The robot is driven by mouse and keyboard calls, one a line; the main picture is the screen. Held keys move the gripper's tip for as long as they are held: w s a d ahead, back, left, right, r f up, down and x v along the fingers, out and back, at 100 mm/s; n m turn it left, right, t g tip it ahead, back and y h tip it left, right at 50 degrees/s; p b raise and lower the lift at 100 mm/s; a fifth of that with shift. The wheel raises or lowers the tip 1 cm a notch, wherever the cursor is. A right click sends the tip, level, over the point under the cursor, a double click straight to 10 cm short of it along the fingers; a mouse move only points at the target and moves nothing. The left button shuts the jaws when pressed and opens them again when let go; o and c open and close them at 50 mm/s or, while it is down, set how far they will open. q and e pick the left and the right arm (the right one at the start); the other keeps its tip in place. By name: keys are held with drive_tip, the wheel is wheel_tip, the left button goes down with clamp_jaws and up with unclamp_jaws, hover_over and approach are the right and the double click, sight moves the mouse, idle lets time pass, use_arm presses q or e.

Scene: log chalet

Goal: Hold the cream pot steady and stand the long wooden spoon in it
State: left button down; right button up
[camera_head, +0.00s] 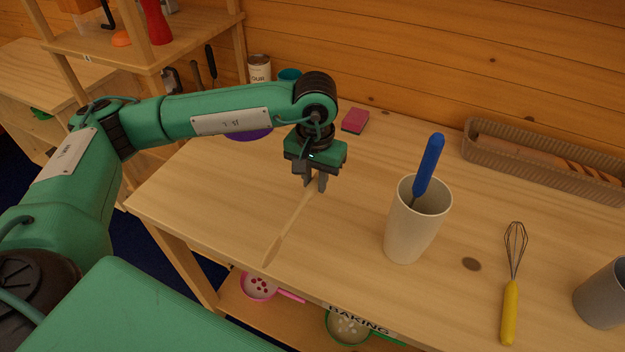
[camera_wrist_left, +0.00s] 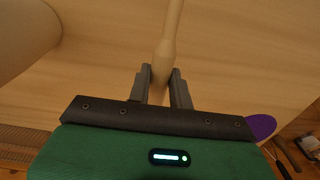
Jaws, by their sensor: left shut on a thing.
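The long wooden spoon (camera_head: 289,224) is pale and lies along the table, slanting toward the front left. My left gripper (camera_head: 316,186) is shut on the end of it away from the viewer. In the left wrist view the spoon (camera_wrist_left: 171,30) runs up from between the fingers of the left gripper (camera_wrist_left: 165,88). The cream pot (camera_head: 407,229) stands upright on the table to the right of the gripper, apart from it. A blue-handled utensil (camera_head: 428,165) stands in the pot. The pot also seems to show in the left wrist view (camera_wrist_left: 22,35). My right gripper is not in view.
A whisk with a yellow handle (camera_head: 510,300) lies right of the pot, and a grey cup (camera_head: 603,296) stands at the right edge. A long basket (camera_head: 485,152) and a pink sponge (camera_head: 355,121) sit at the back. The table's front left is clear.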

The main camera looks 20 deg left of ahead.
use_arm(q)
drive_tip(key=w+d+r+m+t, duration=0.1)
drive_tip(key=w+d+r+t, duration=0.15)
drive_tip(key=d+r, duration=0.55)
drive_tip(key=w+d+r+m+t+h, duration=0.1)
drive_tip(key=w+d+r+t, duration=0.15)
drive_tip(key=r, duration=0.85)
drive_tip(key=w+d+r+m+t, duration=0.1)
drive_tip(key=w+d+r+m, duration=0.15)
drive_tip(key=d+r, duration=0.55)
drive_tip(key=s+d+r+t+h, duration=0.1)
drive_tip(key=s+d+r, duration=0.1)
drive_tip(key=r, duration=0.2)
drive_tip(key=s+d+r+m+t+h, duration=0.1)
drive_tip(key=s+d+r, duration=0.1)
drive_tip(key=r, duration=0.3)
drive_tip(key=s+d+r+t, duration=0.1)
drive_tip(key=s+d+r, duration=0.1)
drive_tip(key=d+r, duration=0.15)
drive_tip(key=s+d+r+m+t+h, duration=0.2)
drive_tip(key=s+d+t+h, duration=0.2)
drive_tip(key=s+d, duration=0.5)
drive_tip(key=w+a+f+n+t+y, duration=0.4)
drive_tip(key=w+a+f+n+y, duration=0.1)
drive_tip(key=w+a+f, duration=0.3)
drive_tip(key=shift+a+f+y, duration=0.35)
drive_tip(key=shift+f+y, duration=0.05)
drive_tip(key=shift+y, duration=0.3)
